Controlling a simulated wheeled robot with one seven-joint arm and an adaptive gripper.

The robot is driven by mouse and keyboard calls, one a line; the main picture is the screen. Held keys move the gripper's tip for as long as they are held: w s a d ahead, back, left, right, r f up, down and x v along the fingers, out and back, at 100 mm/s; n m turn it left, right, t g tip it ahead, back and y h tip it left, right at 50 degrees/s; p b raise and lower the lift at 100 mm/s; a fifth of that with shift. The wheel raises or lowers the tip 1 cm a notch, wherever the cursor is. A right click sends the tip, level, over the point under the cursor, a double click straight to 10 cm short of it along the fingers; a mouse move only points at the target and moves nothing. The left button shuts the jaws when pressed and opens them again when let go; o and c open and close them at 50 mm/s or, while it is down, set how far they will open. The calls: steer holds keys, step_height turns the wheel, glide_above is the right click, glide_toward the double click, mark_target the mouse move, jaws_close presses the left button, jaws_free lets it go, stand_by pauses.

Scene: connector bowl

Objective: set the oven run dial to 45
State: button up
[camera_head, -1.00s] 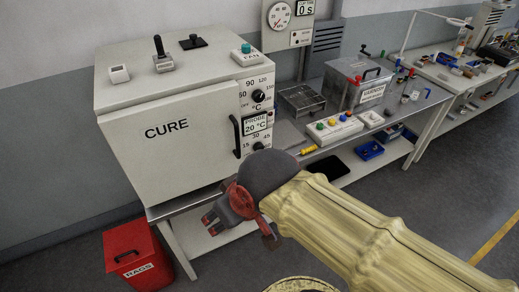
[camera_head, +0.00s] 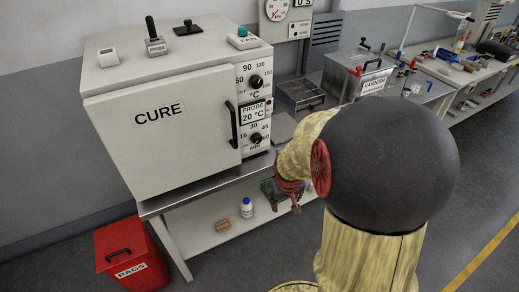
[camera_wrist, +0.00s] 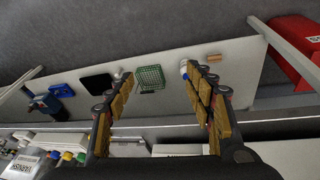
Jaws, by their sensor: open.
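The white CURE oven (camera_head: 165,125) stands on the bench with its door shut. Its run dial (camera_head: 256,138) is the lower black knob on the right panel, with 15, 30, 45 and MIN around it; its exact pointer angle is too small to read. The upper temperature dial (camera_head: 255,81) and the PROBE 20 °C display (camera_head: 253,112) are above it. My gripper (camera_head: 290,195) is below and right of the run dial, apart from the oven. In the wrist view my gripper (camera_wrist: 160,95) is open and empty, facing the lower shelf; no dial shows there.
A red RAGS bin (camera_head: 130,258) stands on the floor at left. The lower shelf (camera_head: 195,235) holds a white bottle (camera_head: 247,208), a brown block (camera_head: 222,225) and a green basket (camera_wrist: 150,78). A VARNISH box (camera_head: 345,82) and metal tray (camera_head: 300,97) are right of the oven.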

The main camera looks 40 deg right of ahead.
steer(key=w+d+f+t+h+b, duration=0.1)
steer(key=w+d+f+t+b, duration=0.2)
steer(key=d+f, duration=0.7)
steer(key=n+t, duration=0.4)
steer(key=t, duration=0.9)
glide_toward(258, 140)
steer(key=w, duration=0.3)
steer(key=w+d, duration=0.1)
steer(key=w, duration=0.2)
steer(key=w+b, duration=0.1)
steer(key=w, duration=0.1)
steer(key=shift+w+d, duration=0.25)
steer(key=shift+d, duration=0.15)
steer(key=c, duration=0.3)
steer(key=c, duration=0.8)
steer(key=shift+c, duration=0.3)
